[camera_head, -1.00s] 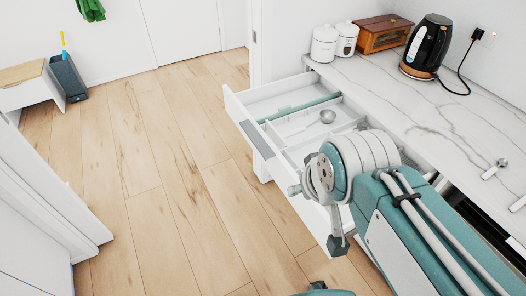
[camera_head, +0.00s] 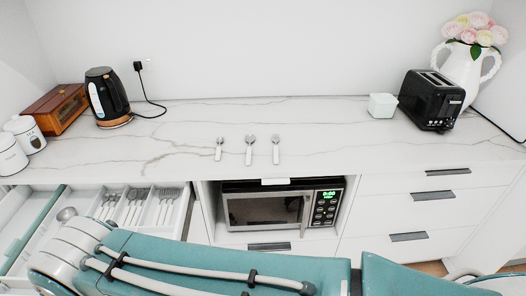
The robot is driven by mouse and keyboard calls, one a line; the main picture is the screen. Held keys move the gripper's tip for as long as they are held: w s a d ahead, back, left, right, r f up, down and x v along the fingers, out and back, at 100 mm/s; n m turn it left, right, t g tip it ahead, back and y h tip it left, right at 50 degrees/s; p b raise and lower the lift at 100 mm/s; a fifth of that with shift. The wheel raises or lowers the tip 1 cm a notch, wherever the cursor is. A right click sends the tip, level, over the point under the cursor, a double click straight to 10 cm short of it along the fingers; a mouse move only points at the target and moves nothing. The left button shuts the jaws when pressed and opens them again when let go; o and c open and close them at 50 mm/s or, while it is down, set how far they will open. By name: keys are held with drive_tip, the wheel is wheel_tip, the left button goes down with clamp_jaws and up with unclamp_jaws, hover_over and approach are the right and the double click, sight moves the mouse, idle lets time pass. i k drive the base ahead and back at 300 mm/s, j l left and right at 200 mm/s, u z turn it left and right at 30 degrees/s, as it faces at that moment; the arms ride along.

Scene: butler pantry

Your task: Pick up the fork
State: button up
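Three small utensils with pale handles lie apart in a row on the marble counter: a left one (camera_head: 219,149), a middle one (camera_head: 249,150) and a right one (camera_head: 276,149). Their heads are too small to tell surely which is a fork. The open drawer (camera_head: 30,258) at the lower left holds several utensils (camera_head: 135,207) in compartments; some look fork-like. A ladle-like utensil (camera_head: 66,214) lies there too. My teal and white arm crosses the bottom of the view and hides part of the drawer. My gripper does not show.
A kettle (camera_head: 107,98), wooden box (camera_head: 60,107) and white canisters (camera_head: 25,134) stand at the left. A white container (camera_head: 382,106), black toaster (camera_head: 431,99) and flower jug (camera_head: 463,68) stand at the right. A microwave (camera_head: 280,205) sits below the counter. The counter around the three utensils is clear.

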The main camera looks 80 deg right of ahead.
sight(275, 149)
drive_tip(key=z, duration=2.7)
drive_tip(key=i+l+u, duration=0.15)
drive_tip(key=i, duration=0.35)
drive_tip(key=i+l+u, duration=0.15)
drive_tip(key=i+l, duration=0.15)
drive_tip(key=i, duration=0.2)
